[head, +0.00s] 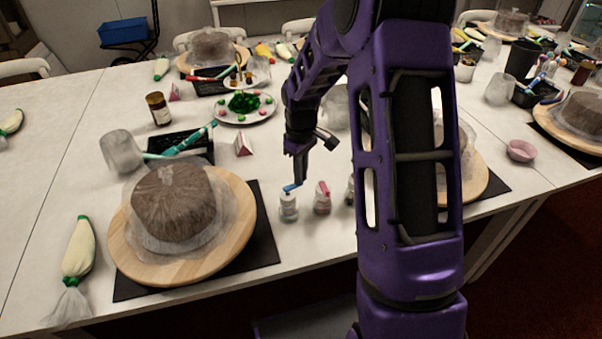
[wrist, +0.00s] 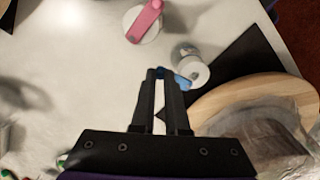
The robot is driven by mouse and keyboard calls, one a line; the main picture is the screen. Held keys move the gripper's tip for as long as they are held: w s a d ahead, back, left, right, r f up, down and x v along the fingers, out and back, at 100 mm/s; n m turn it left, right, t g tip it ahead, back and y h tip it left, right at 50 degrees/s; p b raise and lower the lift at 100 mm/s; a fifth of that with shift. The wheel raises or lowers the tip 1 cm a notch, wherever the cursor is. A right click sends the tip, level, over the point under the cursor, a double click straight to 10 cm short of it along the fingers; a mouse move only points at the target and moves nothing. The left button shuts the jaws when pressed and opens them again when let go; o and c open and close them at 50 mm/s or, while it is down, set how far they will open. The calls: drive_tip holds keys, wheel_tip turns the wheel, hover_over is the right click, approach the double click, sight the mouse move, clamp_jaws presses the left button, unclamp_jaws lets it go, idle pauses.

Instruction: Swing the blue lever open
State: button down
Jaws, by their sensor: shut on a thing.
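The blue lever (head: 291,187) sits on top of a small clear jar (head: 288,208) with a white lid, which stands upright on the white table. In the wrist view the blue lever (wrist: 183,82) shows beside and between my fingertips, partly hidden by them, at the edge of the jar's white lid (wrist: 190,64). My gripper (head: 300,181) points down at the lever, and in the wrist view my gripper (wrist: 168,76) has its two dark fingers close together, shut on the lever.
A jar with a pink lever (head: 322,197) stands just right of the blue one. Another small jar (head: 350,190) is partly hidden by my arm. A wrapped cake (head: 175,203) on a round wooden turntable (head: 238,225) and black mat (head: 263,240) stands to the left.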

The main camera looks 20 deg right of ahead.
drive_tip(key=c, duration=0.9)
unclamp_jaws()
wheel_tip(320, 180, up, 17)
drive_tip(key=shift+r+p, duration=0.2)
drive_tip(key=shift+p, duration=0.75)
